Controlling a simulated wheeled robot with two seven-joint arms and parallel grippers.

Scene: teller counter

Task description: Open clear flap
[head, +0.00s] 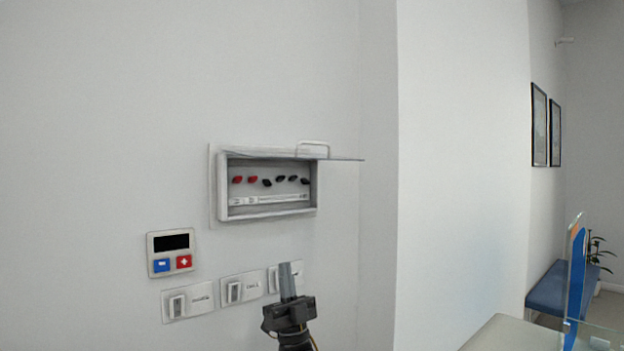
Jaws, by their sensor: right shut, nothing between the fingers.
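The clear flap (340,159) is on a wall box (221,190) in the head view. It is raised, hinged at the box's top edge and sticking out about level from the wall, with a small handle loop (314,143) at its right part. The box front is open, showing red and black switches (267,182) in a row. My right gripper (287,268) is below the box, pointing up, in front of the rightmost wall switch. It is shut and empty, apart from the flap. My left gripper is not in view.
A keypad (171,241) with a dark display and blue and red buttons is on the wall at left. Labelled switch plates (203,298) run below the box. A wall corner juts out to the right. A counter (510,332) is at lower right.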

